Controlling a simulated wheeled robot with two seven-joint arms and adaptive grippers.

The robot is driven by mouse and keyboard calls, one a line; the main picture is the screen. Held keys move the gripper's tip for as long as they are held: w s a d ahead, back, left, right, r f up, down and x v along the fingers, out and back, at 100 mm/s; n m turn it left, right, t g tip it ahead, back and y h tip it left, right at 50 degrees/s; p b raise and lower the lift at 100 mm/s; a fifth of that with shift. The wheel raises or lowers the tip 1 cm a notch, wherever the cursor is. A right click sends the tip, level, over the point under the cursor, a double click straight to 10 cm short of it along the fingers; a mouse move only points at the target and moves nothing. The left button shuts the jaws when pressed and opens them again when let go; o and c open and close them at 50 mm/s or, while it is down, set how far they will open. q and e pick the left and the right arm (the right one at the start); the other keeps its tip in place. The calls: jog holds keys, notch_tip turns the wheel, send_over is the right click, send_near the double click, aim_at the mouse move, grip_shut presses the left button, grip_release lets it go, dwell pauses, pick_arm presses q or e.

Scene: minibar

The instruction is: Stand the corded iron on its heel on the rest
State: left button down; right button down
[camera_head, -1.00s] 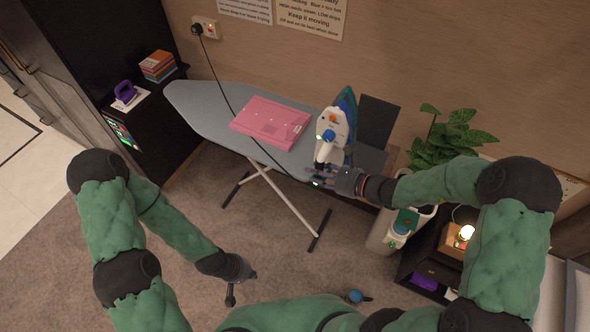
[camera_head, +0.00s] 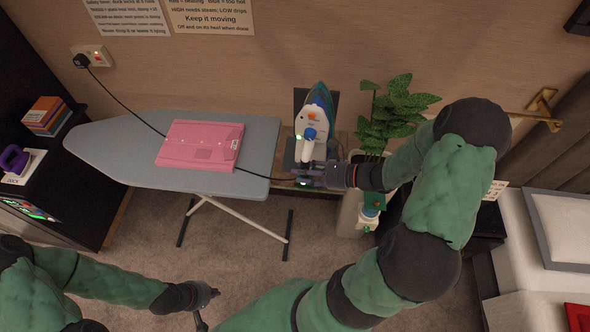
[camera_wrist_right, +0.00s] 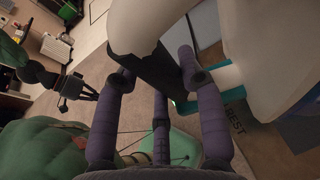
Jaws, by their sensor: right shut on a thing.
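The iron (camera_head: 310,135) is white with a blue knob and a teal-edged soleplate. In the head view it is roughly upright, nose up, just beyond the right end of the ironing board. My right gripper (camera_head: 316,172) is shut on its lower handle part. In the right wrist view, the white handle (camera_wrist_right: 140,25) passes between the fingers. The dark rest (camera_head: 299,98) shows behind the iron; its "REST" lettering (camera_wrist_right: 237,119) shows in the wrist view. Whether the heel touches the rest is hidden. My left gripper (camera_head: 208,305) is open and empty, low over the carpet.
A pink folded cloth (camera_head: 200,146) lies on the grey board (camera_head: 120,155). The black cord (camera_head: 122,103) runs from the wall socket (camera_head: 97,56) across the board. A plant (camera_head: 393,110) and a white container (camera_head: 352,212) stand at right. A dark shelf is at left.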

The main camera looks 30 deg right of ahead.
jog(key=shift+w+d+f+b, duration=1.45)
jog(key=shift+w+f+b, duration=0.15)
jog(key=shift+w+b, duration=0.15)
jog(key=shift+w+d+f+b, duration=1.45)
jog(key=shift+w+f+b, duration=0.15)
jog(key=shift+w, duration=0.1)
jog(key=shift+w+d+f+b, duration=0.1)
jog(key=shift+f+b, duration=0.25)
jog(key=shift+f, duration=0.15)
jog(key=shift+w+d+f+b, duration=0.1)
jog(key=shift+f+b, duration=0.2)
jog(key=shift+f, duration=0.2)
jog(key=shift+f, duration=0.6)
jog(key=c, duration=0.7)
grip_release()
jog(key=shift+s, duration=0.1)
jog(key=shift+f, duration=0.1)
jog(key=shift+s+a+f, duration=0.1)
jog(key=v, duration=1.2)
